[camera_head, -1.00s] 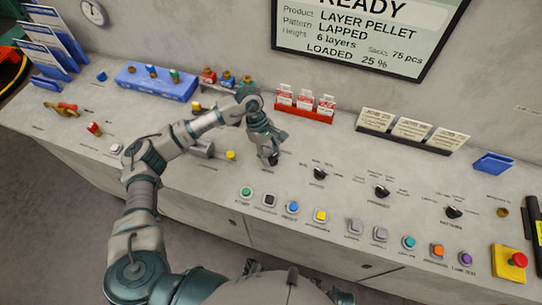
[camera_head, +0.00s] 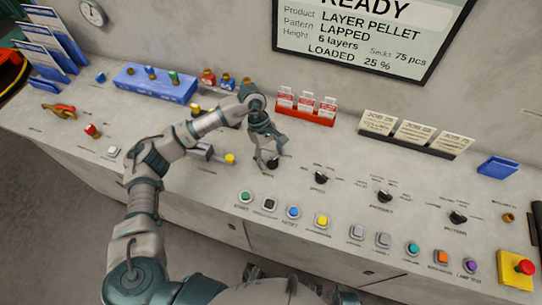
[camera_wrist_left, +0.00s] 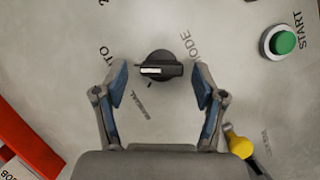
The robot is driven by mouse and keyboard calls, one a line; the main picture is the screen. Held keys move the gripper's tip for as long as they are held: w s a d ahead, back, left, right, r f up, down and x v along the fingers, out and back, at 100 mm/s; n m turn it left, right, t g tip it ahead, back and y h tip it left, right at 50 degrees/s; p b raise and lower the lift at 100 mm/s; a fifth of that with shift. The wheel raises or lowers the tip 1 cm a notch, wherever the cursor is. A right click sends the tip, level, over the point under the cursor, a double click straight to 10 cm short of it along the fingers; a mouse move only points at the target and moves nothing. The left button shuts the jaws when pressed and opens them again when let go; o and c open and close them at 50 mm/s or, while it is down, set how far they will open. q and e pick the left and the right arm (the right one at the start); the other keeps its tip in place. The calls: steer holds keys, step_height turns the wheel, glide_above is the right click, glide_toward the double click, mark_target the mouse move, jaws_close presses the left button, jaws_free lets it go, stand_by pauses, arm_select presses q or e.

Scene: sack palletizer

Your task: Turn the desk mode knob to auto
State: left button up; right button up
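The black mode knob (camera_head: 272,163) stands on the grey desk; it also shows in the left wrist view (camera_wrist_left: 162,68). Its white mark lies on its left side there. The letters "TO" are to its left, "ODE" to its upper right, and a "MANUAL" label below left. My left gripper (camera_head: 268,158) is over the knob in the head view. In the left wrist view its fingers (camera_wrist_left: 160,85) are open, one on each side of the knob, with a gap at each side. My right gripper is not in view.
More black knobs, such as the speed knob (camera_head: 320,178), stand to the right. A row of push buttons, starting with the green start button (camera_head: 246,196), runs along the front. A yellow-ended lever (camera_head: 230,158) is close on the left. A red card holder (camera_head: 305,116) stands behind.

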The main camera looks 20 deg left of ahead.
arm_select(q)
steer(key=shift+r, duration=0.1)
steer(key=v, duration=1.1)
steer(key=shift+a+r, duration=0.2)
steer(key=shift+r, duration=0.15)
steer(key=shift+w, duration=0.1)
